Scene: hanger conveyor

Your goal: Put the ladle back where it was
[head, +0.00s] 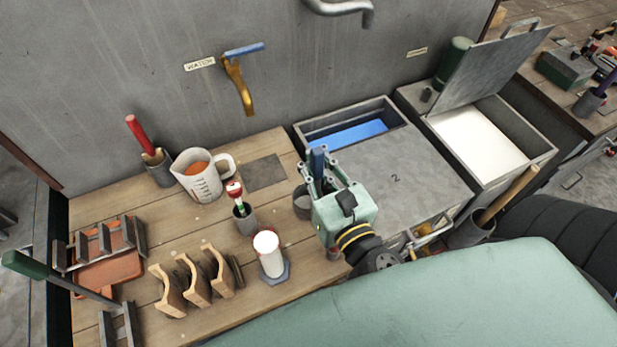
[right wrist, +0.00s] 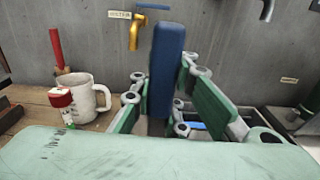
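My right gripper (head: 322,168) is above the right end of the wooden bench. Its fingers are shut around an upright blue handle, which I take to be the ladle (head: 317,158). In the right wrist view the blue handle (right wrist: 166,70) stands upright between the green fingers (right wrist: 160,100). A grey round cup (head: 303,205) shows just left of and below the gripper. I cannot tell whether it is the ladle's bowl or a holder. The ladle's lower end is hidden by the gripper. My left gripper is not in view.
A measuring jug (head: 199,178), red-topped brush (head: 238,195), white cylinder (head: 270,256) and wooden cradles (head: 195,280) stand left. A dark square (head: 264,173) on the bench is bare.

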